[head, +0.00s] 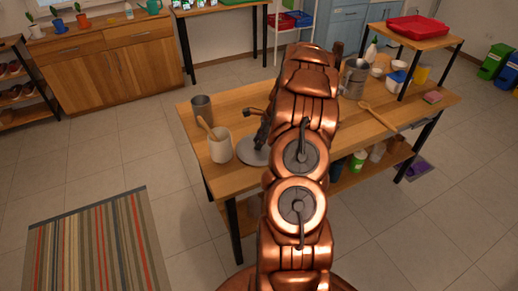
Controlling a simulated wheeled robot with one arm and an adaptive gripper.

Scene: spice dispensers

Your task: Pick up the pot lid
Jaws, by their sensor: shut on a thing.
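The pot lid (250,153) is a grey disc, seen at the left side of my arm on the wooden table. It looks flat and at or just above the tabletop; I cannot tell if it touches. My gripper (262,133) is dark and reaches down over the lid, shut on it. My copper arm hides the lid's right part and much of the gripper, so the exact grip point is hidden. A grey metal pot (354,82) stands on the table to the right of my arm.
A white crock (220,149) with a wooden utensil and a grey cup (202,109) stand close left of the lid. A wooden spoon (377,115) lies at the right. A raised stand (424,42) bears a red tray (417,28). The tabletop's front left is clear.

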